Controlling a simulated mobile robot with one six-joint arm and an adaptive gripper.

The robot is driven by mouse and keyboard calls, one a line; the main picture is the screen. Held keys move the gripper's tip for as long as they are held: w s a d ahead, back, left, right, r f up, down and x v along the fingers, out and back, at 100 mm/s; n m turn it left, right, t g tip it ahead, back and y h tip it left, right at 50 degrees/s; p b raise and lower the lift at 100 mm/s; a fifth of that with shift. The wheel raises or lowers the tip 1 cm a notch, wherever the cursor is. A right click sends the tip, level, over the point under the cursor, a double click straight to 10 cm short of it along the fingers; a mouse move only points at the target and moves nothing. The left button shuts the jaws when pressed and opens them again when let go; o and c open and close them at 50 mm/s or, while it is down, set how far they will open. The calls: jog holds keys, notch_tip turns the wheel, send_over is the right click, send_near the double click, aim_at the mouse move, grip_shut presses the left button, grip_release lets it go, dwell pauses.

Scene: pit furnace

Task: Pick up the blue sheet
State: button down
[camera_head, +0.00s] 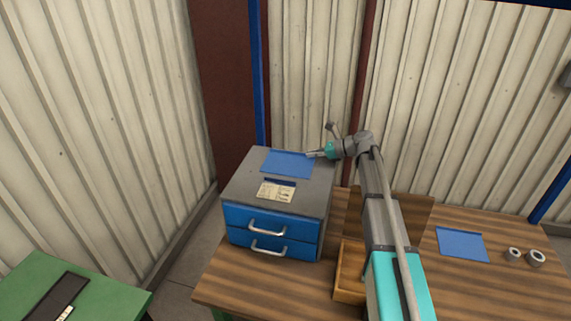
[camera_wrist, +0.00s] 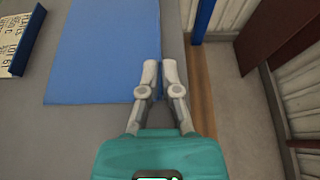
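A blue sheet (camera_head: 288,163) lies flat on the grey top of the drawer cabinet (camera_head: 235,190). The same sheet fills the upper middle of the wrist view (camera_wrist: 100,55). My gripper (camera_head: 311,155) is at the sheet's right edge. In the wrist view my gripper's fingertips (camera_wrist: 160,70) are close together with a narrow gap, the left one over the sheet and the right one just past its edge. I cannot tell whether the sheet's edge is between them. A second blue sheet (camera_head: 461,245) lies on the wooden table at right.
A printed card (camera_head: 276,192) lies in front of the sheet on the cabinet. An open wooden box (camera_head: 349,270) stands beside the cabinet on the wooden table (camera_head: 490,290). Two metal rings (camera_head: 535,257) sit at right. A green table (camera_head: 105,295) is at lower left. Corrugated walls stand behind.

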jog(key=shift+r, duration=0.15)
dwell(0.3)
notch_tip(320, 180, up, 3)
jog(key=p, duration=0.3)
jog(key=s+d+r+p, duration=0.5)
jog(key=s+r+p, duration=0.4)
jog(key=s, duration=0.4)
jog(key=shift+d+r+p, duration=0.2)
jog(key=shift+r+p, duration=0.15)
jog(key=shift+p, duration=0.15)
jog(key=shift+f, duration=0.1)
